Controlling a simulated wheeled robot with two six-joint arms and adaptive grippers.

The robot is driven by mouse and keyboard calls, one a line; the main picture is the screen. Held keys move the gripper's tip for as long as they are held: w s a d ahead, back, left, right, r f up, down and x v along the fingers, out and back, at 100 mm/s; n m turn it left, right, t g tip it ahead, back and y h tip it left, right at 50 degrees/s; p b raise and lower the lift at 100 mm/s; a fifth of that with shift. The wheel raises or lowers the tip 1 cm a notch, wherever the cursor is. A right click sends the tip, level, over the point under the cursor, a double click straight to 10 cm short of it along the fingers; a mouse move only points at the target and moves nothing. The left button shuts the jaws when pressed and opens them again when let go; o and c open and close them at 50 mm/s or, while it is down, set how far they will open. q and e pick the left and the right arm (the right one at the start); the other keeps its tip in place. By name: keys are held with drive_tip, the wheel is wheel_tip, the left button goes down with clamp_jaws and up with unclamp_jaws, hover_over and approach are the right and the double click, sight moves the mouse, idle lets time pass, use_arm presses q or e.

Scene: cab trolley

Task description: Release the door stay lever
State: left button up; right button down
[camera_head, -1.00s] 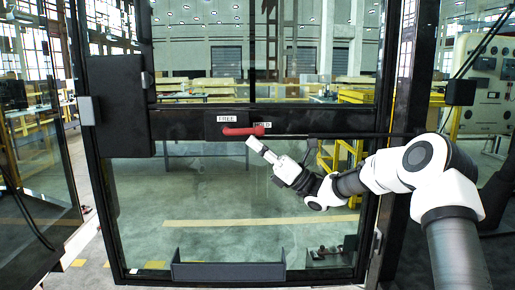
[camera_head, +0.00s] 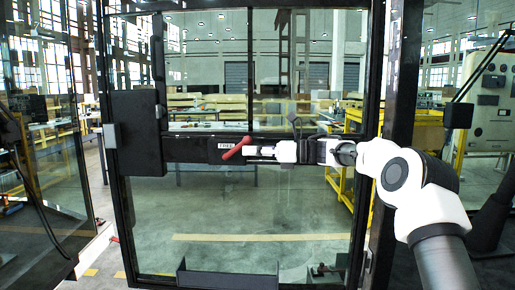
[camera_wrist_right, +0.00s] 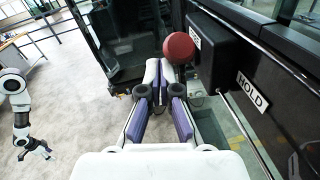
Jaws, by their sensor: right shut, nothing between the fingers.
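The red door stay lever (camera_head: 238,147) sits on the dark crossbar of the glazed door, tilted, with its knob end up to the right. Its round red knob (camera_wrist_right: 180,47) shows large in the right wrist view. My right gripper (camera_head: 248,150) is shut and empty, its fingertips close beside the lever. In the wrist view the shut fingertips (camera_wrist_right: 161,66) are just left of and below the knob; I cannot tell if they touch. The FREE label (camera_head: 227,146) and the HOLD label (camera_wrist_right: 252,92) show. My left gripper (camera_wrist_right: 34,152) appears open, small and far from the lever.
The door's dark frame (camera_head: 128,225) surrounds large glass panes. A black box (camera_head: 137,130) is fixed at its left side and a tray (camera_head: 226,281) at its bottom. A metal rod (camera_wrist_right: 245,135) runs along the crossbar near my right gripper.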

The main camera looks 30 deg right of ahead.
sight(245, 141)
drive_tip(key=r+g+h+p, duration=0.1)
drive_tip(key=w+a+r+g+h+p, duration=0.1)
drive_tip(key=p, duration=0.1)
drive_tip(key=shift+r, duration=0.2)
drive_tip(key=shift+w+a+r+p, duration=0.1)
drive_tip(key=shift+a+r+p, duration=0.1)
drive_tip(key=shift+a+p, duration=0.15)
use_arm(q)
wheel_tip(245, 141, up, 5)
drive_tip(key=shift+f, duration=0.1)
use_arm(e)
drive_tip(key=shift+d+f, duration=0.1)
idle(0.5)
drive_tip(key=v, duration=1.2)
drive_tip(key=shift+r, duration=0.2)
